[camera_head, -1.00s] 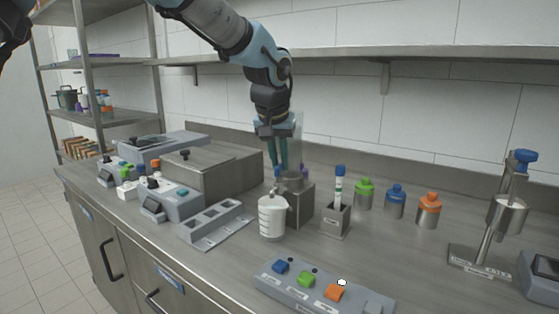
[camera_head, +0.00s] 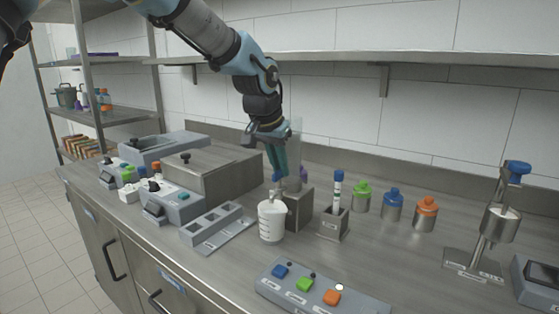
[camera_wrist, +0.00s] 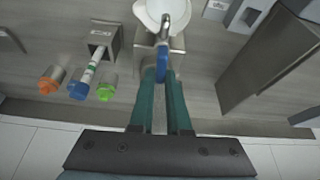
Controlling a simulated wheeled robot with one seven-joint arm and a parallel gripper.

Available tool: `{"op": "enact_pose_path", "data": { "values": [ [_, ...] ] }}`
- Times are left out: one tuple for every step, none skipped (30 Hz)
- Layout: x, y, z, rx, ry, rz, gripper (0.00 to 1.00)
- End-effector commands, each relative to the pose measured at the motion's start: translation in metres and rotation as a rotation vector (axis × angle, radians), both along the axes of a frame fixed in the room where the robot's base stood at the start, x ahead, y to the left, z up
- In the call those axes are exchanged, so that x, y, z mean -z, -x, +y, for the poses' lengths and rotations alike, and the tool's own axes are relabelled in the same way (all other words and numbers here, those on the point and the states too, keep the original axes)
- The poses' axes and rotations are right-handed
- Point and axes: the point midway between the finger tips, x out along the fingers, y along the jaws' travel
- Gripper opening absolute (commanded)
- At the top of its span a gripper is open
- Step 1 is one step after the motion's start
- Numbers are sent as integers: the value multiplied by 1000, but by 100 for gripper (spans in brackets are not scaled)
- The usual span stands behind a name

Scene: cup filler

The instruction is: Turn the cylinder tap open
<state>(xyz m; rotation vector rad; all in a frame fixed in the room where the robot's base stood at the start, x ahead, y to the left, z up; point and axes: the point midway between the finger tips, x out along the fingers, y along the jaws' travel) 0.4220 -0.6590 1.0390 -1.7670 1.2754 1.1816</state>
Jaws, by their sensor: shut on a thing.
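The cylinder tap has a blue handle (camera_wrist: 162,66) and a metal spout (camera_wrist: 165,28) in the wrist view. The spout points over a white measuring beaker (camera_head: 271,220), whose open top also shows in the wrist view (camera_wrist: 152,14). The tap sits on the front of a grey metal block (camera_head: 299,208) with a clear cylinder (camera_head: 295,140) above it. My gripper (camera_wrist: 161,80) has its teal fingers on both sides of the blue handle and is shut on it. In the head view, my gripper (camera_head: 278,176) leans down to the tap, and the fingers partly hide the handle.
A marker-like tube (camera_head: 338,190) stands in a metal holder (camera_head: 333,224) to the right. Green (camera_head: 361,196), blue (camera_head: 392,204) and orange (camera_head: 425,213) capped bottles stand behind. A button panel (camera_head: 310,290) lies in front. A grey slotted rack (camera_head: 212,230) is to the left.

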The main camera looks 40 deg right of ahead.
Motion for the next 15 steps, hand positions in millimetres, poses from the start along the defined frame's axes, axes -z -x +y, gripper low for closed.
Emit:
{"op": "enact_pose_path", "data": {
  "values": [
    [0,0,0,3,1,-1,0],
    [0,0,0,4,1,-1,0],
    [0,0,0,3,1,-1,0],
    [1,0,0,3,1,-1,0],
    [1,0,0,3,1,-1,0],
    [1,0,0,3,1,-1,0],
    [1,0,0,3,1,-1,0],
    [1,0,0,2,1,-1,0],
    [1,0,0,2,1,-1,19],
    [1,0,0,2,1,-1,23],
    [1,0,0,2,1,-1,26],
    [1,0,0,2,1,-1,31],
    [1,0,0,2,1,-1,34],
    [1,0,0,2,1,-1,37],
    [0,0,0,2,1,-1,42]
  ]
}}
